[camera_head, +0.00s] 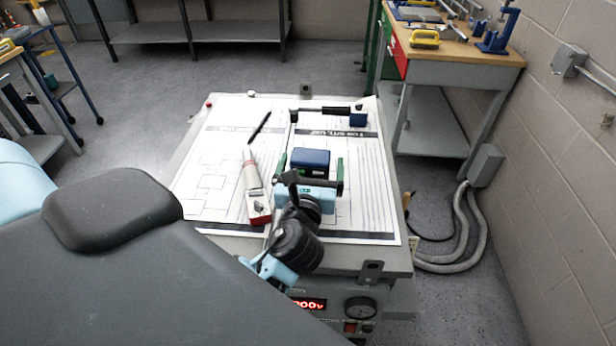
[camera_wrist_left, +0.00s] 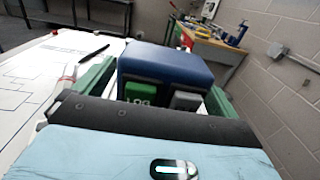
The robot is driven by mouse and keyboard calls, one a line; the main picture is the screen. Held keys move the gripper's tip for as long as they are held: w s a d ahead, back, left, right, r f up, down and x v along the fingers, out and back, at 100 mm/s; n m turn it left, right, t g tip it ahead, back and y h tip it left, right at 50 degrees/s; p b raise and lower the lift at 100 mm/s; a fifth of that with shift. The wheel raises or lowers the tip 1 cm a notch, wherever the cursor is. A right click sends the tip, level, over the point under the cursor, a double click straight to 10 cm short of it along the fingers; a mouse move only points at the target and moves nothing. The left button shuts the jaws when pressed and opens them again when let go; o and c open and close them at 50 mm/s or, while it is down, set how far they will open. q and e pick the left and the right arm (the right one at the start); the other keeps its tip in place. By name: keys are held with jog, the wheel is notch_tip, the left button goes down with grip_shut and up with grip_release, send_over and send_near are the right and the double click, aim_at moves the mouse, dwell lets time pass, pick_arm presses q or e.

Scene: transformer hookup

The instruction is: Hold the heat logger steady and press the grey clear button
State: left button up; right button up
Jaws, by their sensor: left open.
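The heat logger, a small blue box (camera_head: 311,158), lies on the paper-covered top of the bench. In the left wrist view the blue box (camera_wrist_left: 165,62) shows its near face, with a green button marked LOG (camera_wrist_left: 140,92) and a grey button (camera_wrist_left: 187,101) to its right. My left gripper (camera_head: 311,162) is open, its green fingers on either side of the logger. In the wrist view a finger shows at each side of it; I cannot tell whether they touch it. The lower part of the logger is hidden by my gripper's body. My right gripper is not in view.
A white and red hand-held meter (camera_head: 254,190) and a black pen (camera_head: 260,127) lie left of the logger. A black tool with a blue block (camera_head: 357,118) lies behind it. The printed sheet (camera_head: 205,160) is clear at far left. A wooden workbench (camera_head: 455,68) stands back right.

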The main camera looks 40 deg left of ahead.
pick_arm(q)
jog(key=shift+w+a, duration=0.3)
jog(key=shift+w, duration=0.25)
jog(key=c, duration=1.2)
dwell(0.4)
